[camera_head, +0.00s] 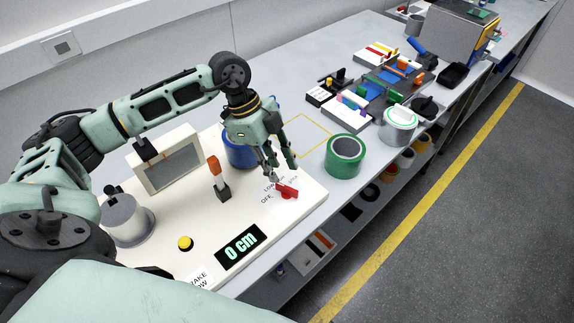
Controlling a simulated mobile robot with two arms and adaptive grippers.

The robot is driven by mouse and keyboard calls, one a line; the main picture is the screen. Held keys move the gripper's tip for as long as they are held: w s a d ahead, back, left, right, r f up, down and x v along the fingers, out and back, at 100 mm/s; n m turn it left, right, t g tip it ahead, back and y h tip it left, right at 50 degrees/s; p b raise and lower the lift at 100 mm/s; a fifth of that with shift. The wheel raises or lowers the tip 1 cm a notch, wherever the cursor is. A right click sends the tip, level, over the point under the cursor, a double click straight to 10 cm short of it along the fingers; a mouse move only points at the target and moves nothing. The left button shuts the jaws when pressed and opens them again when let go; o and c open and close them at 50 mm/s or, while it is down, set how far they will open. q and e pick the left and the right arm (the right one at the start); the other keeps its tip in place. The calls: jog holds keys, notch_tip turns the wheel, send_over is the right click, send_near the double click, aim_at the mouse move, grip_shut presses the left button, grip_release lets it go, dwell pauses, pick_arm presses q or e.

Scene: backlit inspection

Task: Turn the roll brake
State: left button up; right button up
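The brake knob (286,191) is a red lever-like handle at the right end of a cream inspection panel (215,225). Labels beside it read OFF and LOW; a third is partly hidden and its setting is hard to tell. My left gripper (283,173) reaches down just above and behind the knob. Its fingers are apart with nothing visible between them; whether a fingertip touches the knob is unclear. A small white label (200,283) at the front edge reads "...AKE ...OW", cut off by my arm. My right gripper is not in view.
The panel carries an orange-topped lever (215,170), a yellow button (185,243), a "0 cm" display (241,246), a framed screen (172,168) and a grey spool (127,220). A blue roll (238,153) is behind my gripper. A green tape roll (346,156) stands to the right.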

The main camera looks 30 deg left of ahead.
aim_at(288, 187)
pick_arm(q)
jog(key=shift+w+a+f, duration=0.1)
jog(key=shift+w+a, duration=0.1)
jog(key=shift+w, duration=0.25)
jog(key=x, duration=0.1)
jog(key=p+x, duration=0.1)
jog(key=x, duration=0.3)
jog(key=shift+s+d+p, duration=0.3)
jog(key=shift+s+p, duration=0.05)
jog(key=shift+w+d+f, duration=0.1)
jog(key=shift+w+f, duration=0.05)
jog(key=shift+f, duration=0.45)
jog(key=shift+w+d+f, duration=0.1)
jog(key=shift+w+f, duration=0.05)
jog(key=shift+f, duration=0.45)
jog(key=shift+s+r, duration=0.1)
jog(key=shift+c, duration=1.1)
jog(key=c, duration=0.4)
grip_shut()
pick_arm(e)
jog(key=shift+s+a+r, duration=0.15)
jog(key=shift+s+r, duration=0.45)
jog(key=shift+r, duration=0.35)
